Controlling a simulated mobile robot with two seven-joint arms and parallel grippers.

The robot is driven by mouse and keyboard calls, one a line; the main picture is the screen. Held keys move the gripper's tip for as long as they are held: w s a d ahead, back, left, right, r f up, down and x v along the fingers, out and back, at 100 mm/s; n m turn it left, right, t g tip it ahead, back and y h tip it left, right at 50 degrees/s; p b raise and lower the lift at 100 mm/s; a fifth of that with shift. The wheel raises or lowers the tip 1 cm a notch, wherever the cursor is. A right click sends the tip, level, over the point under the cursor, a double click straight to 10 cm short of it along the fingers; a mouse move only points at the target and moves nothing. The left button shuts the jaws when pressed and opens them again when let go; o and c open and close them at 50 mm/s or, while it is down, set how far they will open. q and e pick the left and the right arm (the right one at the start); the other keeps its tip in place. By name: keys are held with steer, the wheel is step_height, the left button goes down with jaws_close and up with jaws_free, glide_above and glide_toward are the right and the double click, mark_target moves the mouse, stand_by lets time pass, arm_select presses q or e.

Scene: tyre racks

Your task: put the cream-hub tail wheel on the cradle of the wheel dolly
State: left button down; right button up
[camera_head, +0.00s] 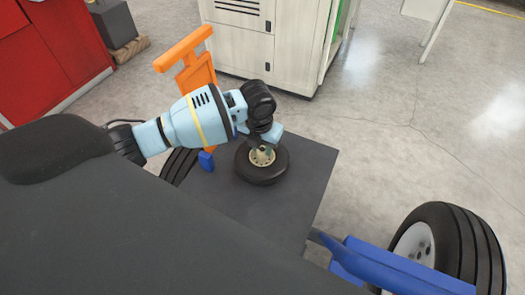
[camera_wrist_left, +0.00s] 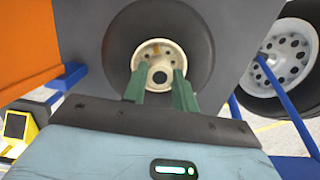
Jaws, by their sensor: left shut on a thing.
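The cream-hub tail wheel (camera_head: 262,177), a small black tyre with a cream hub, shows at a dark grey flat surface (camera_head: 305,172), hub towards my left gripper. My left gripper (camera_head: 265,150) is over the hub, shut on the wheel. In the left wrist view, the green fingers of my left gripper (camera_wrist_left: 160,92) reach the hub of the wheel (camera_wrist_left: 197,32). Whether the tyre rests on the surface or is just above it, I cannot tell. I cannot clearly tell which part is the dolly's cradle. My right gripper is not in view.
An orange upright frame (camera_head: 197,72) stands behind my left arm, with a partly hidden dark tyre below it. Blue bars (camera_head: 395,268) and a large wheel (camera_head: 465,250) are at lower right. A white cabinet (camera_head: 255,45) stands behind. The floor at right is clear.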

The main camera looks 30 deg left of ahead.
mark_target(262, 148)
arm_select(q)
steer(key=shift+w, duration=0.15)
steer(key=shift+w+a, duration=0.2)
steer(key=shift+w, duration=0.15)
steer(key=shift+f, duration=1.7)
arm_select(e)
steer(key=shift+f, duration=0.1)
arm_select(q)
steer(key=shift+f, duration=0.15)
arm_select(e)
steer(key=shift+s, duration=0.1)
arm_select(q)
steer(key=c, duration=1.1)
jaws_free()
steer(key=shift+s, duration=0.1)
steer(key=r, duration=0.7)
steer(key=s+r+p, duration=0.1)
steer(key=r, duration=0.2)
steer(key=shift+s+r, duration=0.1)
steer(key=shift+r, duration=0.15)
steer(key=shift+s+r, duration=0.15)
steer(key=shift+r, duration=0.65)
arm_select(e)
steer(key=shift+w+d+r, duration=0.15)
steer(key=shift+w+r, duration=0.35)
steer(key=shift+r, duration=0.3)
